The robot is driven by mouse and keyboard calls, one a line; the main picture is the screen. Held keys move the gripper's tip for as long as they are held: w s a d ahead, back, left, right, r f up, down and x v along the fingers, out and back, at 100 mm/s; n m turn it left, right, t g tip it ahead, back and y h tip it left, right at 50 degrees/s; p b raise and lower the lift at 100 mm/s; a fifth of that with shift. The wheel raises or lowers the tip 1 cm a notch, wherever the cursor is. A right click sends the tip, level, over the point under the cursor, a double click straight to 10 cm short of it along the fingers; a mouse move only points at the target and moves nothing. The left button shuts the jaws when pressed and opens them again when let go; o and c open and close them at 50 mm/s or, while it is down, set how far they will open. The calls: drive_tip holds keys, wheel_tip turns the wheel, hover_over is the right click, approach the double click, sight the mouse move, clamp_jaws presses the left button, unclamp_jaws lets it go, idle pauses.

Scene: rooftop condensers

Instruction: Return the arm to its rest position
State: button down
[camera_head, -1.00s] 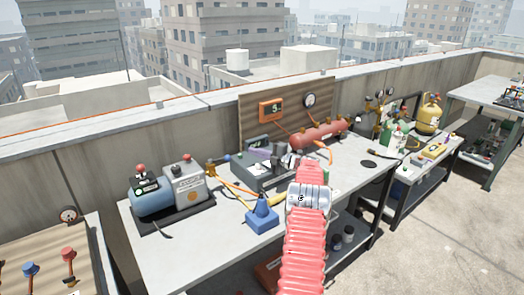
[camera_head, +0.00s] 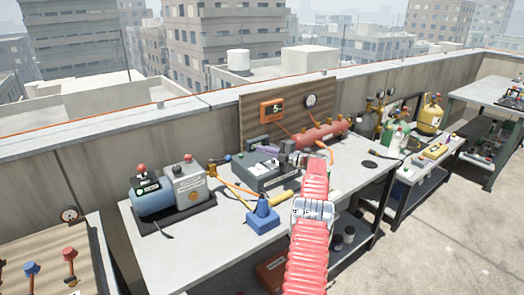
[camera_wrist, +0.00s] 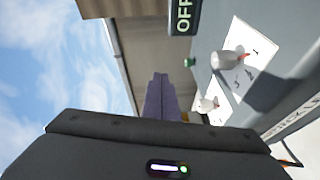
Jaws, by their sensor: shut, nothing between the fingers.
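My red-sleeved arm rises from the bottom of the head view and reaches over the workbench. My gripper (camera_head: 270,150) shows small there, above or behind the grey-green box (camera_head: 262,176); the exact gap is hard to tell. In the wrist view its purple fingers (camera_wrist: 160,98) are together with nothing between them. That view lies sideways and shows a grey panel with white labels (camera_wrist: 238,58), white knobs with red pointers (camera_wrist: 228,60) and a dark "OFF" sign (camera_wrist: 183,15).
The workbench (camera_head: 215,238) also holds a blue funnel-like piece (camera_head: 262,217), a pump unit (camera_head: 188,185) and a red cylinder (camera_head: 320,134). A backboard (camera_head: 290,110) with a display and gauge stands behind. A yellow tank (camera_head: 430,114) stands on the right bench.

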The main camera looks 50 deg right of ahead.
idle(0.3)
